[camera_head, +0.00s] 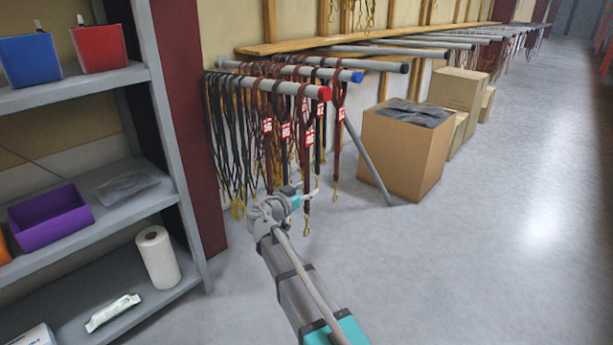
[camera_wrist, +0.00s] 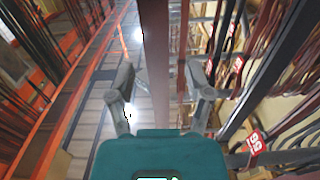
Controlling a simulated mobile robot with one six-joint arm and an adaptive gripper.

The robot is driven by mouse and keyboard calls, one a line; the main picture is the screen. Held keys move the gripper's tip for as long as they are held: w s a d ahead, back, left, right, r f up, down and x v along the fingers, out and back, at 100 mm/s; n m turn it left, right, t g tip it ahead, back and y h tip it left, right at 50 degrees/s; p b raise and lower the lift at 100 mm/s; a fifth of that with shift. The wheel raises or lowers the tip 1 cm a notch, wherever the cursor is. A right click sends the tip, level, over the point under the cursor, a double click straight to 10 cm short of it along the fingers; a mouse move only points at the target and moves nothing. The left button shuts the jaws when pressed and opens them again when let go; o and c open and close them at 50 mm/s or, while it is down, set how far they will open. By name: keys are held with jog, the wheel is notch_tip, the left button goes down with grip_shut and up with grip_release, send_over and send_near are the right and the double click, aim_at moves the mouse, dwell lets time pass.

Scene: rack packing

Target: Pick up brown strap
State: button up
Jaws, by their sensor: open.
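Brown straps hang with black ones from a grey rod with a red end cap (camera_head: 323,93) in the head view. The frontmost brown strap (camera_head: 307,212) hangs down past my gripper (camera_head: 306,195) and ends in a yellow hook. In the wrist view a wide brown strap (camera_wrist: 155,40) runs top to bottom in the gap between the two fingers of my gripper (camera_wrist: 160,72). The fingers are apart, one on each side of the strap, and I see no clear contact. The strap's lower part is hidden behind the teal gripper body.
Another rod with a blue end cap (camera_head: 357,77) holds straps just behind. Red-and-white tags (camera_head: 267,126) hang among them. A cardboard box (camera_head: 400,150) stands to the right. A grey shelf (camera_head: 150,70) with bins stands left. The floor (camera_head: 480,260) at right is clear.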

aim_at(306, 178)
grip_shut()
dwell(0.3)
jog(key=shift+r, duration=0.25)
notch_tip(306, 178, up, 4)
jog(key=p, duration=0.4)
jog(key=shift+f, duration=0.15)
jog(key=s+d, duration=1.1)
jog(key=d, duration=0.3)
jog(key=shift+f, duration=0.35)
jog(key=shift+d, duration=0.1)
